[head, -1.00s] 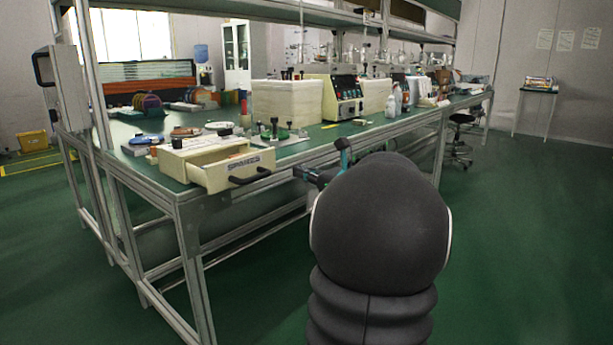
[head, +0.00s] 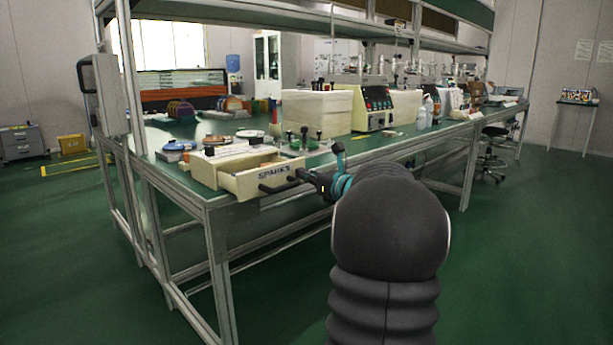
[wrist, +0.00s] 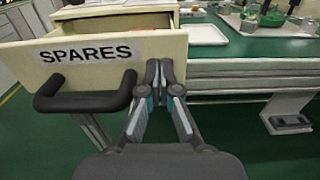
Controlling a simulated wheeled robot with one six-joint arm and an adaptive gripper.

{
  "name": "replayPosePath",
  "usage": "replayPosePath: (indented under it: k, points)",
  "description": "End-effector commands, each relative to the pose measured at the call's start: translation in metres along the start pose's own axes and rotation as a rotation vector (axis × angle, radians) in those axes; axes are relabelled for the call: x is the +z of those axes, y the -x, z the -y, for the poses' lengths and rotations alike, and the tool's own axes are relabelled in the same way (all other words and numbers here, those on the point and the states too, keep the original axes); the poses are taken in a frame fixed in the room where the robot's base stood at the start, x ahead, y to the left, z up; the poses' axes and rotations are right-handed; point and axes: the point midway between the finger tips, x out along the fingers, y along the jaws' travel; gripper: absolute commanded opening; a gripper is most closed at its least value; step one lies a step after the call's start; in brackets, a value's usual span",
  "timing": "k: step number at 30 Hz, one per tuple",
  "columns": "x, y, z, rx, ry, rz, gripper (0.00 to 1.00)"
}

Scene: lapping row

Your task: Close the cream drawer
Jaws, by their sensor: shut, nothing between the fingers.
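The cream drawer (head: 262,178) stands pulled out from its small cream cabinet (head: 228,158) at the near edge of the green bench. Its front bears a SPARES label and a black bar handle (head: 281,180). In the wrist view the drawer front (wrist: 165,45) fills the upper left, with the handle (wrist: 85,95) below the label. My gripper (head: 303,174) is shut and empty, at the right end of the drawer front. In the wrist view its fingertips (wrist: 165,64) overlap the front's right edge, right of the handle; whether they touch it is unclear.
The green bench top (head: 365,143) holds small dishes, a cream block (head: 316,110) and a control box (head: 372,108) farther back. A metal bench rail (wrist: 250,68) runs to the right of the drawer. Green floor (head: 500,270) is clear on the right.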

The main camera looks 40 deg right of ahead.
Motion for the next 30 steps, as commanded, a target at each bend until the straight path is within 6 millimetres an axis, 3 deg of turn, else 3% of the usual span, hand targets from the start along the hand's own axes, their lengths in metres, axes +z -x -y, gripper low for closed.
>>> replayPosePath:
  k: [5,12,16,30]
  points:
    - [0.001,-0.014,0.0,0.002,0.0,-0.001,0.0]
    - [0.001,-0.076,-0.001,0.004,0.0,-0.001,0.0]
    - [0.001,-0.099,0.0,0.002,0.0,-0.001,0.0]
    - [0.002,-0.111,-0.004,0.005,0.001,0.004,0.0]
